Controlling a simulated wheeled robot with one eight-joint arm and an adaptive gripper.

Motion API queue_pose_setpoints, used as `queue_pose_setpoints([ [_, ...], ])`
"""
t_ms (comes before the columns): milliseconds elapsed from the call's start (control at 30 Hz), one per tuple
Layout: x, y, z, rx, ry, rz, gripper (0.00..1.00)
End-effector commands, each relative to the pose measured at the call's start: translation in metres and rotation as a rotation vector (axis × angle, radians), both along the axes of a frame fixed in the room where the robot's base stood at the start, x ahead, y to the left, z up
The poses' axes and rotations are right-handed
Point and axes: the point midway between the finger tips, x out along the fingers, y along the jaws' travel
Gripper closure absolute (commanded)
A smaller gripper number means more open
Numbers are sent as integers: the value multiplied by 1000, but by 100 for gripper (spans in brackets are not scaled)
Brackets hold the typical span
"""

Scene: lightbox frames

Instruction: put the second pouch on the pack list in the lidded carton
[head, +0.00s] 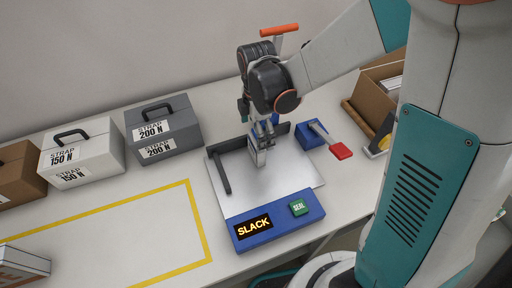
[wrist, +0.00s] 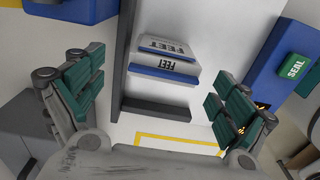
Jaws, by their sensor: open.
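My gripper (head: 263,140) is open over the plate (head: 290,178) of a blue strapping station. In the wrist view its green-padded fingers (wrist: 158,98) stand wide apart. Beyond them, roughly between the fingers, is a white item with blue bands labelled FEET (wrist: 165,57); nothing shows it gripped. In the head view the gripper mostly hides that spot. The station's display (head: 254,227) reads SLACK, beside a green SEAL button (head: 299,207). An open brown carton (head: 372,98) stands at the right, partly behind my arm. I cannot make out a pack list or a lidded carton for certain.
A white STRAP 150 N case (head: 84,153), a grey STRAP 200 N case (head: 180,122) and a brown case (head: 20,166) line the back left. A red-handled lever (head: 340,151) sits right of the plate. A white box (head: 22,266) lies front left. The yellow-outlined area is mostly clear.

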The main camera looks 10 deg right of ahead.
Motion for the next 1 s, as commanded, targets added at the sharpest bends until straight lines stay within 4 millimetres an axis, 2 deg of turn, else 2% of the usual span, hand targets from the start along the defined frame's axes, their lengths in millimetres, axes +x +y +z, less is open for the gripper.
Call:
queue_pose_setpoints([
  [133,-2,0,-12,0,0,0,6],
  [400,-5,0,-49,0,0,0,6],
  [667,-5,0,-51,0,0,-1,6],
  [867,-5,0,-51,0,0,-1,51],
  [900,-5,0,-51,0,0,-1,54],
  [967,-5,0,-51,0,0,-1,54],
  [1000,-5,0,-51,0,0,-1,58],
])
